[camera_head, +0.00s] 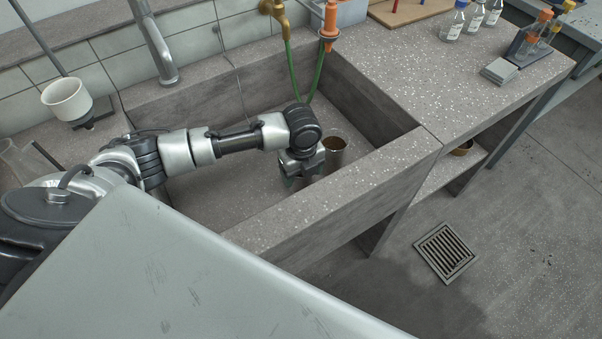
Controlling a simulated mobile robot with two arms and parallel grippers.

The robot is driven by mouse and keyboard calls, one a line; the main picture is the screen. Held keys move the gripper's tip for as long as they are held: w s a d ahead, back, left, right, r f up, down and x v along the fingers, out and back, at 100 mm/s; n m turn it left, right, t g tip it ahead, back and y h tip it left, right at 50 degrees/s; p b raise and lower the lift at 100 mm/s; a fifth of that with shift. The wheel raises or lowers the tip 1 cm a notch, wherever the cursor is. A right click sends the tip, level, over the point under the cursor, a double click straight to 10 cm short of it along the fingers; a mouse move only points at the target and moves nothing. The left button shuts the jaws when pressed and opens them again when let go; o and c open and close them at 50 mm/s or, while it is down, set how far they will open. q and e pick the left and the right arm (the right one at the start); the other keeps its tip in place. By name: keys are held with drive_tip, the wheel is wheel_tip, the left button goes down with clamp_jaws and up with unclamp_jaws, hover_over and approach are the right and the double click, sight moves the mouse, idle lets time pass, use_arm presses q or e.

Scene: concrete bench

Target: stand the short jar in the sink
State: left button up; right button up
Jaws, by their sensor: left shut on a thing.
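My left gripper (318,163) reaches down into the concrete sink (225,185), near its front right part. It is shut at the short jar (337,156), a grey-brown cylinder with an open top and a brownish inside. The jar looks upright and stands just right of the gripper's hand. The hand hides its left side and the fingertips. I cannot tell whether the jar's base touches the sink floor. My right gripper is not in view.
The sink's front wall (335,190) rises close in front of the gripper. A tap with a green hose (293,75) hangs at the back. Bottles (453,22) and a rack (528,45) stand on the right bench. The sink's left floor is clear.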

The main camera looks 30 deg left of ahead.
use_arm(q)
drive_tip(key=shift+f, duration=0.5)
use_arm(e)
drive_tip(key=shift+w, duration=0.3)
use_arm(q)
drive_tip(key=shift+f, duration=0.1)
drive_tip(key=o, duration=1)
wheel_tip(320, 180, up, 12)
drive_tip(key=p, duration=0.2)
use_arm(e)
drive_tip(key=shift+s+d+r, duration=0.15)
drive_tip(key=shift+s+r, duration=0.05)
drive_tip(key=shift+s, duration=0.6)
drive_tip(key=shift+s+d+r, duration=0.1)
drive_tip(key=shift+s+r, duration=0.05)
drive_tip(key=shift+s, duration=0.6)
